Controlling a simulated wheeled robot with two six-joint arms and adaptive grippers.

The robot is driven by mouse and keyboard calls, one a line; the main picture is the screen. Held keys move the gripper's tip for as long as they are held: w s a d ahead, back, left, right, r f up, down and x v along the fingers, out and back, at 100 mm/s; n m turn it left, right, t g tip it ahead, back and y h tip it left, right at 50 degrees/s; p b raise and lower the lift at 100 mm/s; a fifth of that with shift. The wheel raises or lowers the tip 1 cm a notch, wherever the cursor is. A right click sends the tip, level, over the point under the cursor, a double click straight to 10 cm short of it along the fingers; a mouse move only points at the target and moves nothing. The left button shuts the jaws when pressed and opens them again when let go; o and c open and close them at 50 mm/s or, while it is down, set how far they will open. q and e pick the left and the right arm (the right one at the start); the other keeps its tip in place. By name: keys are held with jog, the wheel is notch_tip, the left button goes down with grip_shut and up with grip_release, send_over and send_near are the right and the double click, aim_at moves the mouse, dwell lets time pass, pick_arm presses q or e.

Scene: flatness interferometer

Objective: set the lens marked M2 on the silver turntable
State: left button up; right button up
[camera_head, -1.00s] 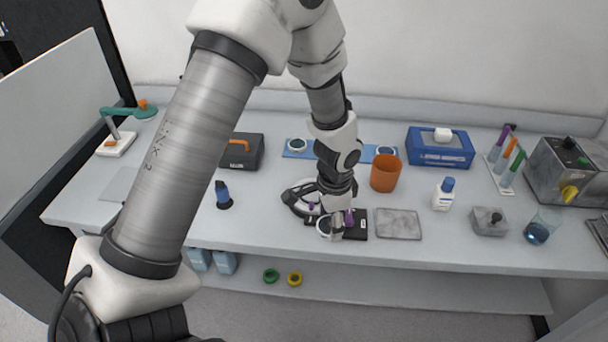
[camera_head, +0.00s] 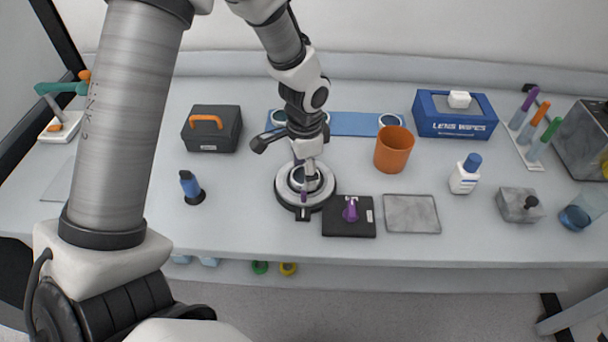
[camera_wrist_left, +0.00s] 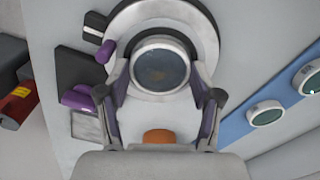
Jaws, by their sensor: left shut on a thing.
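My left gripper (camera_head: 305,176) is shut on a round lens with a pale rim and dark glass. The lens (camera_wrist_left: 160,66) shows between the two fingers in the left wrist view, but no mark is readable on it. The silver turntable (camera_head: 284,190), a pale disc on a dark base, is right under the lens; it also shows in the left wrist view (camera_wrist_left: 203,38). The lens is over the middle of the disc; I cannot tell whether it touches. My right gripper is not in view.
A blue strip (camera_head: 350,123) behind holds other lenses (camera_head: 390,121). A black plate (camera_head: 335,229) with a purple clamp (camera_head: 350,210) lies just right of the turntable.

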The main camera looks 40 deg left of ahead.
pick_arm(q)
jog(key=shift+w, duration=0.15)
jog(key=shift+a+f, duration=0.1)
jog(key=shift+f, duration=0.05)
jog(key=o, duration=1.2)
notch_tip(320, 180, up, 12)
jog(key=shift+r+p, duration=0.2)
jog(key=shift+p, duration=0.25)
